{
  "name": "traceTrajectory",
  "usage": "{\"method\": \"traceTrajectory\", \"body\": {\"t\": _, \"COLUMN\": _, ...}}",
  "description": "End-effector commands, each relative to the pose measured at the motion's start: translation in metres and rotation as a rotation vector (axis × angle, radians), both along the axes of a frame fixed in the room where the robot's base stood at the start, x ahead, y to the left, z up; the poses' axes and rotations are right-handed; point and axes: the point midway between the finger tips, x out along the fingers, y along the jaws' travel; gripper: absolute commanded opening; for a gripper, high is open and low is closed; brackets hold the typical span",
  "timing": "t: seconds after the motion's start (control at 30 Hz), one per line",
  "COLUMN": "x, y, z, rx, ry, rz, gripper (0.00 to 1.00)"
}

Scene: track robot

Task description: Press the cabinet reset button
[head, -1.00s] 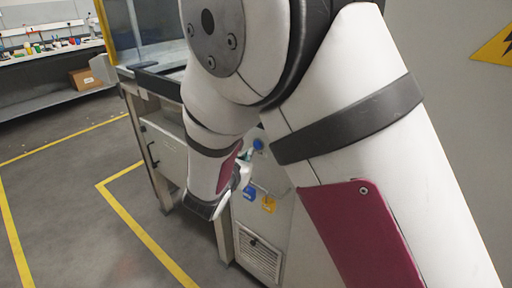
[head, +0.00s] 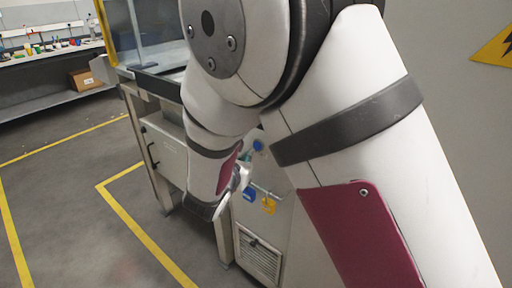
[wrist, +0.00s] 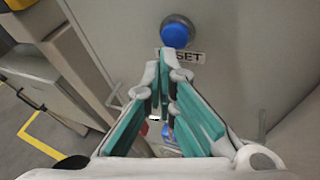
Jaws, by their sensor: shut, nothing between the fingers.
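The blue reset button (wrist: 175,33) sits in a round metal collar on the cabinet front, above a white label that reads "SET" where my fingertips do not cover it. In the head view the blue button (head: 258,145) shows small, beside my arm. My gripper (wrist: 166,54) is shut and empty, its teal-padded fingers together at the tips. In the head view my arm hides most of the gripper.
A blue tag (head: 249,195) and a yellow tag (head: 268,206) hang below the button, above a vent grille (head: 259,257). A workbench frame (head: 150,150) stands to the left. A yellow warning sign (head: 494,48) is on the right panel. The floor at left is clear.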

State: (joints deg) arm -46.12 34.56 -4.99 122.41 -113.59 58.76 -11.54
Motion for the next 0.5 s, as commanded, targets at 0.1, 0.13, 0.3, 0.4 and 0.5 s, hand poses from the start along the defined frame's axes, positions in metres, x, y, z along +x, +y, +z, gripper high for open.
{"method": "traceTrajectory", "body": {"t": 0.1, "x": 0.0000, "y": 0.0000, "z": 0.0000, "rx": 0.000, "ry": 0.000, "rz": 0.000, "gripper": 0.00}}
{"method": "traceTrajectory", "body": {"t": 0.13, "x": 0.0000, "y": 0.0000, "z": 0.0000, "rx": 0.000, "ry": 0.000, "rz": 0.000, "gripper": 0.00}}
{"method": "traceTrajectory", "body": {"t": 0.3, "x": 0.0004, "y": -0.0003, "z": -0.0001, "rx": 0.000, "ry": 0.000, "rz": 0.000, "gripper": 0.00}}
{"method": "traceTrajectory", "body": {"t": 0.4, "x": 0.0023, "y": -0.0017, "z": -0.0003, "rx": 0.001, "ry": 0.000, "rz": 0.000, "gripper": 0.00}}
{"method": "traceTrajectory", "body": {"t": 0.5, "x": 0.0050, "y": -0.0040, "z": -0.0005, "rx": 0.000, "ry": -0.001, "rz": -0.001, "gripper": 0.00}}
